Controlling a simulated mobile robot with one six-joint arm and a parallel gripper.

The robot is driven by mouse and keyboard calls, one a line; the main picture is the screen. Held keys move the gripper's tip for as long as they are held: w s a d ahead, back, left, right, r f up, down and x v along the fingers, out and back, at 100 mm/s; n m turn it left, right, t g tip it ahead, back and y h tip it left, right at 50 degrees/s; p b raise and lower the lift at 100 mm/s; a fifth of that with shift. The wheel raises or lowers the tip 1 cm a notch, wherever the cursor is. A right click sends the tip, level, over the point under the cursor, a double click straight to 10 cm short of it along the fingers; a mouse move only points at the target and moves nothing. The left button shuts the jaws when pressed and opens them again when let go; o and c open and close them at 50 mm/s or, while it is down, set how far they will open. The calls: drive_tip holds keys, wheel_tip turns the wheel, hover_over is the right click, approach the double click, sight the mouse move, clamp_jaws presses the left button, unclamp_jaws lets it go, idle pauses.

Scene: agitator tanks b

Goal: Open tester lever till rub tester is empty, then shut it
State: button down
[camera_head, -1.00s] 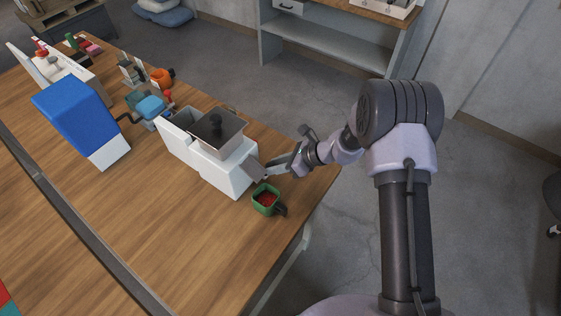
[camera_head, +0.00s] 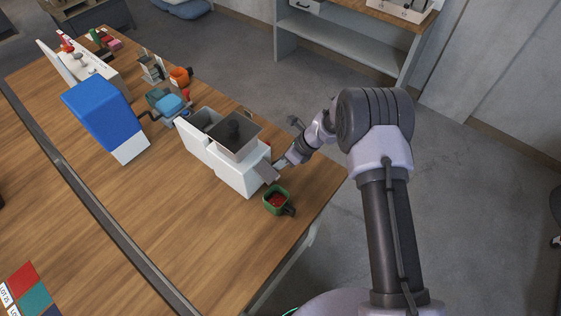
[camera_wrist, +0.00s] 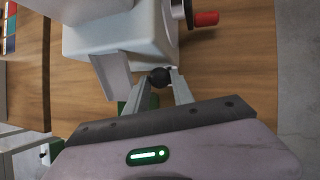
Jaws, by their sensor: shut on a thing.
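The rub tester (camera_head: 242,174) is a white machine on the wooden table, with a grey hopper (camera_head: 245,148) on top and a dark knobbed part inside it. How much is left in the hopper cannot be made out. A sloping grey chute (camera_head: 266,171) comes off its near end; it also shows in the wrist view (camera_wrist: 110,75). A green cup (camera_head: 270,208) with red contents stands below the chute. My gripper (camera_head: 283,161) is at the tester's end, beside the chute. In the wrist view its fingers (camera_wrist: 160,88) are shut on the tester lever's round black knob (camera_wrist: 160,77).
A blue-and-white box (camera_head: 103,112) and a blue-topped device (camera_head: 171,104) stand farther left. In the wrist view a red-ended crank (camera_wrist: 206,18) sticks out of the tester. The table's right edge is close to the cup. The table's near middle is clear.

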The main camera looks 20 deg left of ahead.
drive_tip(key=c, duration=1.4)
unclamp_jaws()
drive_tip(key=shift+o, duration=0.2)
drive_tip(key=p+v, duration=0.1)
drive_tip(key=v, duration=1.6)
drive_tip(key=shift+d+r, duration=0.1)
